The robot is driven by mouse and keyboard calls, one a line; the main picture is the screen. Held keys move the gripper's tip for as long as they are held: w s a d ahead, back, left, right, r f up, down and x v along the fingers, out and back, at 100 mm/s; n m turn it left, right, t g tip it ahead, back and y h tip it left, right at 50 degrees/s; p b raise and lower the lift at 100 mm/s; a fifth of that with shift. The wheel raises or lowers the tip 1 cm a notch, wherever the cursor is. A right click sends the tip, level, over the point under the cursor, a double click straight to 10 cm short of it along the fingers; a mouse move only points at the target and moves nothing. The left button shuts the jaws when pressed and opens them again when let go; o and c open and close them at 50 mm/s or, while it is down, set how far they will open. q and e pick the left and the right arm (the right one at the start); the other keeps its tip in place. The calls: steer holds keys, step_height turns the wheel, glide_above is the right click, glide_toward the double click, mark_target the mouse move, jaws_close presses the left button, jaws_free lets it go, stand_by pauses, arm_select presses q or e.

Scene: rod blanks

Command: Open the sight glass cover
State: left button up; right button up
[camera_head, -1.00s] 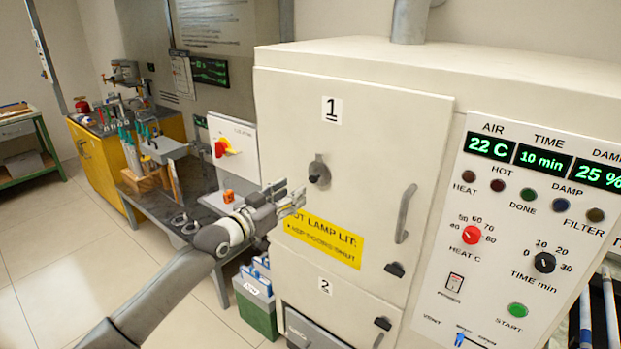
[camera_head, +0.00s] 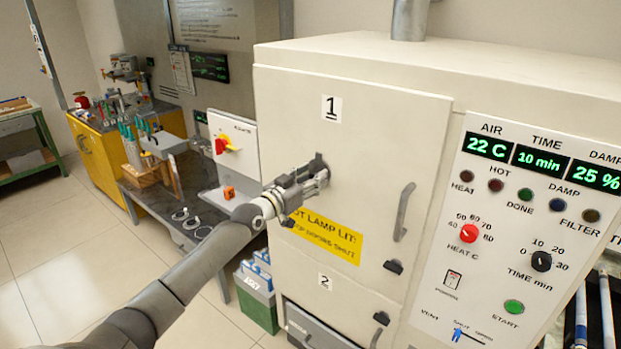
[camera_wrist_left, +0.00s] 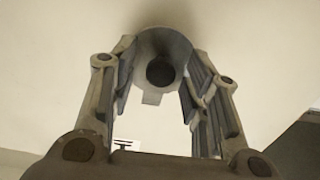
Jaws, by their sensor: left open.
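The sight glass cover (camera_wrist_left: 172,50) is a grey round piece with a dark centre on the upper door (camera_head: 370,120), the one marked 1. In the head view my left gripper (camera_head: 318,176) is at the cover and hides most of it. In the left wrist view the open gripper fingers (camera_wrist_left: 160,95) stand on either side of the cover's lower part, with a small tab showing below its dark centre. I cannot tell whether the fingers touch it. My right gripper is not in view.
The door's long handle (camera_head: 404,212) and a dark latch (camera_head: 393,267) are right of the gripper. A control panel (camera_head: 540,220) is further right. A yellow warning label (camera_head: 335,238) is below the gripper. A bench (camera_head: 150,195) stands at the left.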

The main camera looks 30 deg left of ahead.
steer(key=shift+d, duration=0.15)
arm_select(q)
steer(key=shift+c, duration=1.1)
jaws_close()
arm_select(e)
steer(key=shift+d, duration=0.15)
